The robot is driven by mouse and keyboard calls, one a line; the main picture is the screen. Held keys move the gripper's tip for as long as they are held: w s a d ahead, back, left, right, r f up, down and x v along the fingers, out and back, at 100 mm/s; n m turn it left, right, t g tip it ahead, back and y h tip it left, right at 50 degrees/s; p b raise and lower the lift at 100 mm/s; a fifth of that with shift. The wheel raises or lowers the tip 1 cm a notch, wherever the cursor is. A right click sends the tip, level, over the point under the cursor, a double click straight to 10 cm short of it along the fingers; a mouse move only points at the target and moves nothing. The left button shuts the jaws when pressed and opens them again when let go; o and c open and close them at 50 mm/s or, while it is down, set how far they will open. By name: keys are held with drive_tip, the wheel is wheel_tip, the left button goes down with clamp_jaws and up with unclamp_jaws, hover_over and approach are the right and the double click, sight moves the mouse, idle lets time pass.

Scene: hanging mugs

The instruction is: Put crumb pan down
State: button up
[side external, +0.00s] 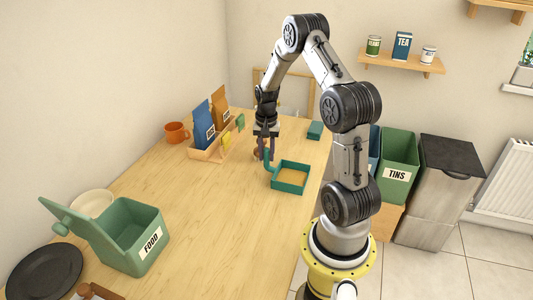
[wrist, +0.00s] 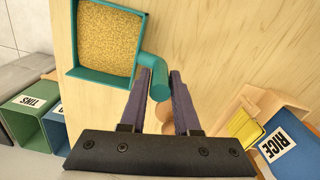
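The crumb pan (side external: 289,190) is a teal square tray with golden crumbs inside and a handle rising at its left corner. It is level, at or just above the wooden table; I cannot tell if it touches. The pan also shows at the upper left of the wrist view (wrist: 104,72). My gripper (side external: 264,157) points down over the handle. In the wrist view, the purple fingers (wrist: 162,76) stand on both sides of the rounded handle end, with no clear gap, and appear shut on it.
A green FOOD bin (side external: 130,240) with its lid open stands at the front left. A wooden rack (side external: 207,154) with packets and an orange mug (side external: 176,132) are at the back left. A green TINS bin (side external: 398,160) stands beyond the table's right edge. The table's middle is clear.

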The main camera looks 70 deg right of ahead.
drive_tip(key=o, duration=0.3)
drive_tip(key=shift+o, duration=0.2)
wheel_tip(320, 180, up, 12)
drive_tip(key=w+a+r+n+t, duration=0.1)
drive_tip(key=w+a+r+n, duration=0.15)
drive_tip(key=a+r, duration=0.4)
drive_tip(key=s+a+r+n+t, duration=0.1)
drive_tip(key=s+a+r+n, duration=0.15)
drive_tip(key=a, duration=0.35)
drive_tip(key=s+a+r+n+t+h, duration=0.1)
drive_tip(key=s+a+r+n, duration=0.15)
drive_tip(key=a, duration=0.35)
drive_tip(key=s+a+r+n+t, duration=0.1)
drive_tip(key=s+a+r+n, duration=0.1)
drive_tip(key=a+n, duration=0.3)
drive_tip(key=s+a+f+n+t+y, duration=0.1)
drive_tip(key=s+a+n, duration=0.2)
drive_tip(key=s+a, duration=0.4)
drive_tip(key=shift+t, duration=0.3)
